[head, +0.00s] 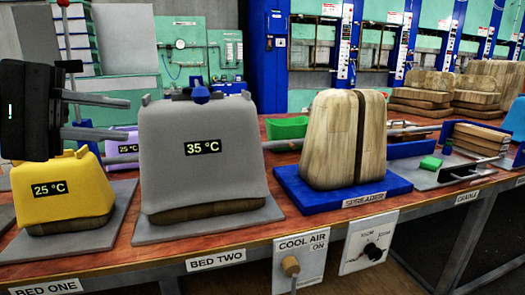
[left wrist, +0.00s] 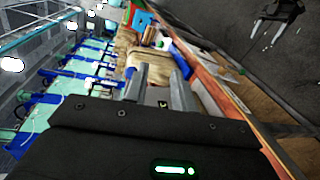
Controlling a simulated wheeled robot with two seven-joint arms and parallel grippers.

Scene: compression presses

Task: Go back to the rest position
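My left gripper (head: 128,118) is at the left of the head view, level with the top of the grey 35 °C cover (head: 225,165) and above the yellow 25 °C cover (head: 62,188). Its two grey fingers are apart with nothing between them. They also show apart and empty in the left wrist view (left wrist: 160,78). My right gripper (left wrist: 266,34) shows small at the top right of the left wrist view, over the dark floor. Its fingers look apart and empty. I cannot make it out in the head view.
The wooden bench carries a split wooden block (head: 330,140) on the blue spreader base (head: 372,192), a green bin (head: 287,127) and a gauge station (head: 425,178) with metal rods. More wooden blocks (head: 480,85) stand behind, right. A lever (head: 291,266) and dial (head: 373,251) are on the front.

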